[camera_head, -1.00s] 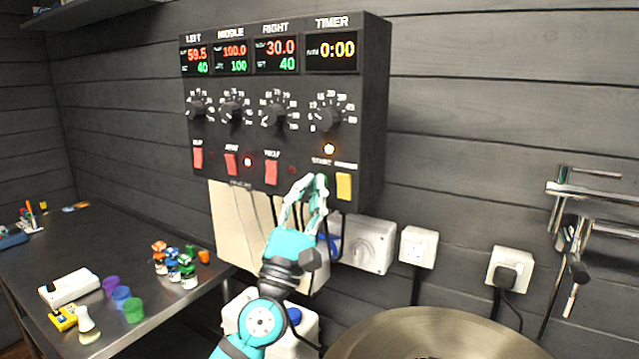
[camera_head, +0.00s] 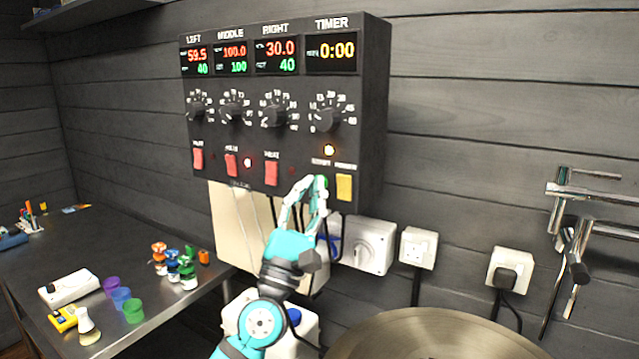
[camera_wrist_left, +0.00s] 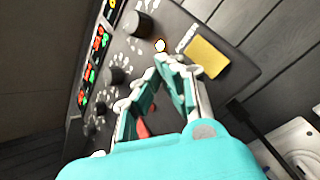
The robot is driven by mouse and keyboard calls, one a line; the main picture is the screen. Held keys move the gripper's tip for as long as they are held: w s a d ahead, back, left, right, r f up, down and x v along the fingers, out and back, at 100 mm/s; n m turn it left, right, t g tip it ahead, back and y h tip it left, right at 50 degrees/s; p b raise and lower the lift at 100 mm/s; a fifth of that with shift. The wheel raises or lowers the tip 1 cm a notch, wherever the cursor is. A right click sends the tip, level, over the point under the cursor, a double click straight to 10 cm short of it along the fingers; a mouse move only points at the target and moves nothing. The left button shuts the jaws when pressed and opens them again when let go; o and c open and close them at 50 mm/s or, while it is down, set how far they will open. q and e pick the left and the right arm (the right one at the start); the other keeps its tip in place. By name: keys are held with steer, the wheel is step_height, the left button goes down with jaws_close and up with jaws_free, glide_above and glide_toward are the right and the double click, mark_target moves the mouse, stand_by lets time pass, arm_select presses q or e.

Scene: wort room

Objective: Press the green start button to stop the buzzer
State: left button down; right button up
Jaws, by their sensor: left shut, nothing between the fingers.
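The black control box (camera_head: 285,150) hangs on the wall, with a timer display (camera_head: 332,52) reading 0:00 and a lit amber lamp (camera_head: 329,150) under the timer knob. The green start button (camera_head: 322,181) shows as a sliver at the box's lower right, left of the yellow switch (camera_head: 344,187). My left gripper (camera_head: 312,184) is shut and empty, its fingertips at the green button and partly covering it. In the left wrist view the fingertips (camera_wrist_left: 168,62) lie beside the yellow switch (camera_wrist_left: 208,58) and hide the button. I cannot tell whether they touch it. My right gripper is not in view.
Red switches (camera_head: 271,173) sit left of my fingers. Below are a grey isolator (camera_head: 369,245) and wall sockets (camera_head: 418,248). A round metal lid (camera_head: 440,335) is at the bottom. The steel table (camera_head: 180,320) at left holds small bottles and cups.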

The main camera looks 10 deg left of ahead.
arm_select(q)
steer(key=shift+w, duration=0.15)
steer(key=shift+w+d, duration=0.2)
steer(key=shift+w, duration=0.1)
steer(key=shift+w+d+b, duration=0.1)
steer(key=shift+w+b, duration=0.2)
steer(key=shift+b, duration=0.2)
stand_by(0.5)
steer(key=shift+s, duration=0.1)
steer(key=shift+s+a+p, duration=0.3)
steer(key=shift+s+p, duration=0.2)
steer(key=shift+s, duration=0.15)
steer(key=s, duration=0.1)
steer(key=s+a+p, duration=0.1)
steer(key=s, duration=0.1)
steer(key=s+a+p, duration=0.1)
steer(key=shift+s, duration=0.3)
